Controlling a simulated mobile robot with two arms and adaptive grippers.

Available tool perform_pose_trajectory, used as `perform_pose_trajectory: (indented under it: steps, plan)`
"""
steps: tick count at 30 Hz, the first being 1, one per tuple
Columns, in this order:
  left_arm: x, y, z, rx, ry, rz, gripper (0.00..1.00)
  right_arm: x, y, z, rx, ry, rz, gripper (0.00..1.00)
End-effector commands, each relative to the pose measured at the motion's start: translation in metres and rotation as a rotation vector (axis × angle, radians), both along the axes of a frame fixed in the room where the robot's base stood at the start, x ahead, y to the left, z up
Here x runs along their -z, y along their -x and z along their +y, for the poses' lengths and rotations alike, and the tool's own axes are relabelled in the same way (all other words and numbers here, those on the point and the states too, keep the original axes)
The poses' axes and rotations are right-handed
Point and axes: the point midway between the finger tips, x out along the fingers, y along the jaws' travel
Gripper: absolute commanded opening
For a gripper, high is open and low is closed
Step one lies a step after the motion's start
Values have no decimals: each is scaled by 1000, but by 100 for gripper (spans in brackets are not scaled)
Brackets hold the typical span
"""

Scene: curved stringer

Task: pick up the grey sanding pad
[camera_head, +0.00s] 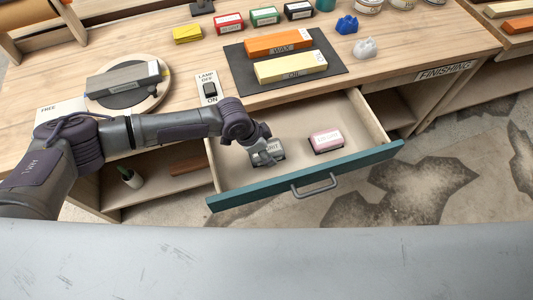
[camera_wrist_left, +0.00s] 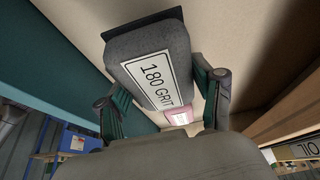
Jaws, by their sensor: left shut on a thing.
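The grey sanding pad (camera_head: 268,152) is inside the open drawer, toward its left side. My left gripper (camera_head: 263,150) is over it with its fingers down in the drawer. In the left wrist view the pad (camera_wrist_left: 150,52) shows a white label reading 180 GRIT. It sits between the two fingers of my left gripper (camera_wrist_left: 165,100), which is shut on it. I cannot tell whether the pad still touches the drawer floor. My right gripper is not in view.
A pink pad (camera_head: 326,141) lies in the drawer to the right. The drawer's teal front (camera_head: 370,163) with its handle is close by. On the bench stand a round sander plate (camera_head: 150,97), a lamp switch (camera_head: 210,91) and a dark mat (camera_head: 240,70) with orange and yellow blocks.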

Motion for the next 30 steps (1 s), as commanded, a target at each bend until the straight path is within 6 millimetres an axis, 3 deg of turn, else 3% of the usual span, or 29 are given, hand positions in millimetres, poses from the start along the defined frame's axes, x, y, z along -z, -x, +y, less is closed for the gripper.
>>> perform_pose_trajectory:
  steps: [1,9,16,21,30]
  plan:
    - [-13,-1,0,2,4,-4,37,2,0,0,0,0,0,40]
    - [-46,6,-65,5,4,-3,37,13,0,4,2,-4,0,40]
    - [-70,10,-103,3,2,-3,37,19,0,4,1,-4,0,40]
    - [-78,11,-114,1,1,-2,37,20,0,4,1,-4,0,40]
    - [-80,12,-116,0,1,-1,37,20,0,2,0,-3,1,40]
